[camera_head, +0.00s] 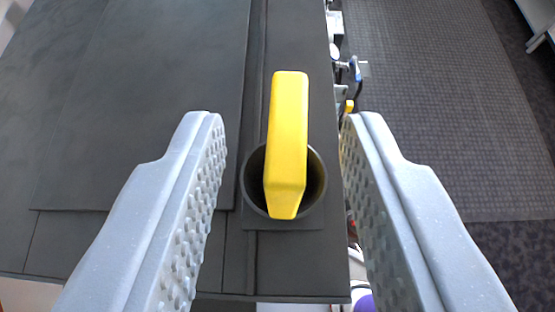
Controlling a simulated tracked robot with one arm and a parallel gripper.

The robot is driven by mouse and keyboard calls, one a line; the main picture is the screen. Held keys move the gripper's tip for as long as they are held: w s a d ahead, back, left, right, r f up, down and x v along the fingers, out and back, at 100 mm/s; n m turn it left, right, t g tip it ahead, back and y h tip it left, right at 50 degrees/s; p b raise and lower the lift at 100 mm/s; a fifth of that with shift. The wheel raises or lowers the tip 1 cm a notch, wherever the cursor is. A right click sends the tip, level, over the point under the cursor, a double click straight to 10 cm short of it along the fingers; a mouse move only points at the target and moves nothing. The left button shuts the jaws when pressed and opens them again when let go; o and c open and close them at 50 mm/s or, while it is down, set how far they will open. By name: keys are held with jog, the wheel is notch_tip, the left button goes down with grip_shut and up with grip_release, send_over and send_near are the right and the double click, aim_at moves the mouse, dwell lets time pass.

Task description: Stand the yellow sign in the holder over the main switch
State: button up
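The yellow sign (287,140) stands in the round black holder (252,197), seen from above and behind my fingers. Its lower end is inside the holder's ring and its upper part rises out of it, leaning slightly in the picture. My gripper (283,125) is open, with one grey, studded finger on each side of the sign. There is a clear gap between each finger and the sign, so nothing is held. I cannot see the main switch for certain.
The holder sits on a dark cabinet top (150,100) near its right edge. Beyond that edge, several small fittings (346,75) show along the cabinet's side. Grey carpet (430,90) lies below at the right. A white-legged piece of furniture (541,25) stands in the top right corner.

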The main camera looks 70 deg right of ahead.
jog(key=v, duration=0.6)
jog(key=shift+a+r, duration=0.2)
jog(key=shift+a, duration=0.1)
jog(key=shift+s, duration=0.15)
jog(key=shift+r, duration=0.1)
jog(key=s+d+r+n+t+y, duration=0.4)
jog(key=d+r+n, duration=0.4)
jog(key=r, duration=0.4)
jog(key=s+d+r+n+t+y, duration=0.1)
jog(key=s+r+n+t+y, duration=0.1)
jog(key=s+r, duration=0.4)
jog(key=s+d+r+n+t+y, duration=0.1)
jog(key=s+r+n+t+y, duration=0.2)
jog(key=s, duration=0.7)
notch_tip(320, 180, up, 3)
jog(key=shift+s+r+t+y, duration=0.1)
jog(key=shift+s+t+y, duration=0.2)
jog(key=shift+t+y, duration=0.75)
